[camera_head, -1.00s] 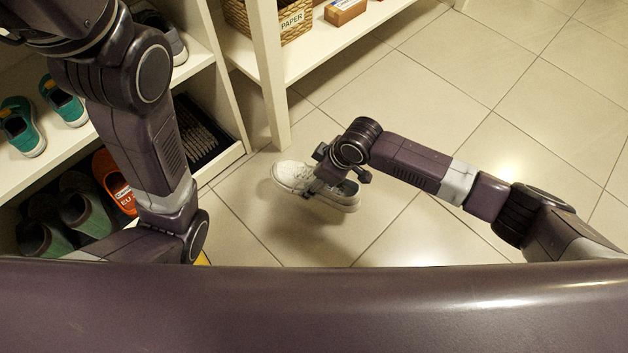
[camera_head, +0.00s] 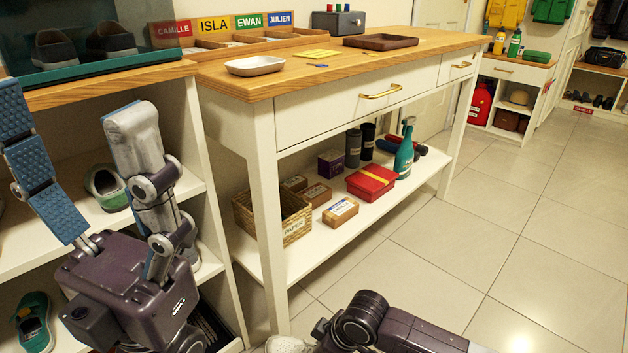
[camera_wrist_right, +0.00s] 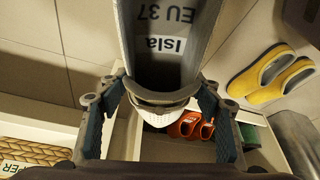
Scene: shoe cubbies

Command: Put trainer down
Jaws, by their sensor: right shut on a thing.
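The white trainer (camera_head: 288,345) shows only as a sliver at the bottom edge of the head view. In the right wrist view the trainer (camera_wrist_right: 165,115) sits between my right fingers, with a grey part above it marked "Isla" and "EU 37" upside down. My right gripper (camera_wrist_right: 160,122) is shut on the trainer, one finger on each side. In the head view the right gripper is mostly cut off at the bottom. My left gripper (camera_head: 75,115) is raised at the left before the cubbies, its fingers wide apart and empty.
A wooden-topped table (camera_head: 350,67) has a lower shelf with a basket (camera_head: 283,222), boxes and bottles. Shoe cubbies (camera_head: 195,185) stand at left. Yellow clogs (camera_wrist_right: 270,78) and orange shoes (camera_wrist_right: 190,125) show in the right wrist view. Floor (camera_head: 490,240) at right is clear.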

